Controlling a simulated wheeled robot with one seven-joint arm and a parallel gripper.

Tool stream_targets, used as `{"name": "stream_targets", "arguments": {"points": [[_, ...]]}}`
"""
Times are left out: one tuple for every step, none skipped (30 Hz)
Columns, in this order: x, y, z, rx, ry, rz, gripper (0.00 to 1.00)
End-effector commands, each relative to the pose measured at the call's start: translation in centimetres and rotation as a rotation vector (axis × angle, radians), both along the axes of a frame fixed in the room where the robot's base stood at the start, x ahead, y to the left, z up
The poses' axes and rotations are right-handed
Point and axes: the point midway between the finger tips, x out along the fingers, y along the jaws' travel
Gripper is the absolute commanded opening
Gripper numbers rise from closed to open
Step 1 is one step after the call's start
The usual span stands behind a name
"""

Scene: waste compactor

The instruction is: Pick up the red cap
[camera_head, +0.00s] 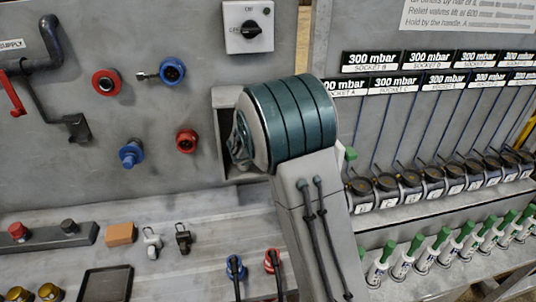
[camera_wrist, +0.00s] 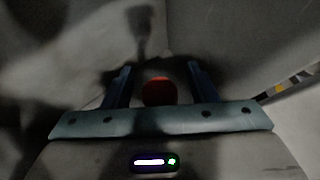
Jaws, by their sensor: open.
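A round red thing, likely the red cap (camera_wrist: 158,91), shows in the wrist view between the two blue fingers of my gripper (camera_wrist: 159,69). The fingers are apart, with dark gaps between them and the red thing, so my gripper is open. The light is dim, and I cannot tell how deep the red thing sits between the fingers. In the head view my gripper reaches into a grey open box (camera_head: 225,98) on the wall panel. My green wrist hides most of the box, its contents and the fingertips.
Grey walls (camera_wrist: 225,40) stand close around my gripper. Red (camera_head: 107,82) and blue (camera_head: 173,71) fittings stick out of the panel left of the box. A switch (camera_head: 249,29) is above it. Below is a shelf with an orange block (camera_head: 121,234) and a black tray (camera_head: 104,284).

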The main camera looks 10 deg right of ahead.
Motion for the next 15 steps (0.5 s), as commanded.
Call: {"name": "stream_targets", "arguments": {"points": [[-0.01,0.01,0.01,0.000,0.000,0.000,0.52],[-0.01,0.01,0.01,0.000,0.000,0.000,0.52],[-0.01,0.01,0.01,0.000,0.000,0.000,0.47],[-0.02,0.02,0.02,0.000,0.000,0.000,0.38],[-0.02,0.02,0.02,0.000,0.000,0.000,0.30],[-0.02,0.02,0.02,0.000,0.000,0.000,0.19],[-0.02,0.03,0.02,0.000,0.000,0.000,0.10],[-0.02,0.03,0.02,0.000,0.000,0.000,0.04],[-0.02,0.03,0.02,0.000,0.000,0.000,0.04],[-0.02,0.03,0.04,0.000,0.000,0.000,0.04],[-0.02,0.03,0.04,0.000,0.000,0.000,0.04],[-0.02,0.03,0.04,0.000,0.000,0.000,0.04],[-0.02,0.04,0.04,0.000,0.000,0.000,0.04],[-0.02,0.04,0.04,0.000,0.000,0.000,0.04],[-0.02,0.04,0.05,0.000,0.000,0.000,0.04]]}}
